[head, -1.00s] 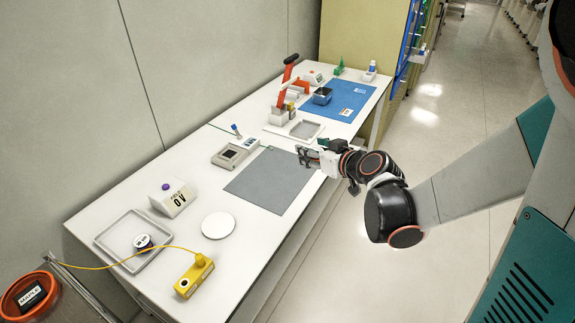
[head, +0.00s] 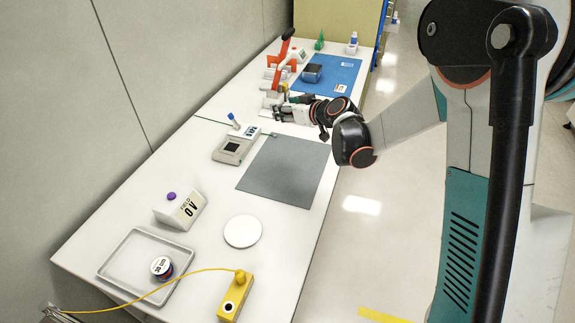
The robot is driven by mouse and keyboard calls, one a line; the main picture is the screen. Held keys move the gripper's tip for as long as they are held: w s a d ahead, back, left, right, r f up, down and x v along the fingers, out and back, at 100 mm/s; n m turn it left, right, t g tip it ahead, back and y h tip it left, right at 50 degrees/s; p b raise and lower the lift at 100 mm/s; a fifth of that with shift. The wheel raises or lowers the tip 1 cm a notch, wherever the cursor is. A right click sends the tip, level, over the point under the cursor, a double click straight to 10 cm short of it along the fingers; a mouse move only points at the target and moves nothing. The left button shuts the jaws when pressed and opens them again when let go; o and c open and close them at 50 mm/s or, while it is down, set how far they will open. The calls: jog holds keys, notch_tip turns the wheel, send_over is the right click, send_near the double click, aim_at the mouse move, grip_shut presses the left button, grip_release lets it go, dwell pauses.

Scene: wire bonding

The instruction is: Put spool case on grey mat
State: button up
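The grey mat (head: 287,172) lies flat and bare in the middle of the white table in the head view. A small round case with a white labelled top (head: 161,266) stands in the near light grey tray (head: 128,262); it may be the spool case, but I cannot read its label. A dark blue box (head: 312,73) sits on the blue mat (head: 340,76) at the back. My gripper (head: 277,108) is beyond the grey mat's far edge, over the area of the back tray, which it mostly hides. Its fingers look apart, with nothing clearly between them.
A meter box (head: 236,146) stands left of the grey mat. A red-handled press (head: 284,62) stands behind my gripper.

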aim_at(287, 164)
notch_tip(287, 164, down, 20)
jog(key=b, duration=0.7)
jog(key=shift+r, duration=0.2)
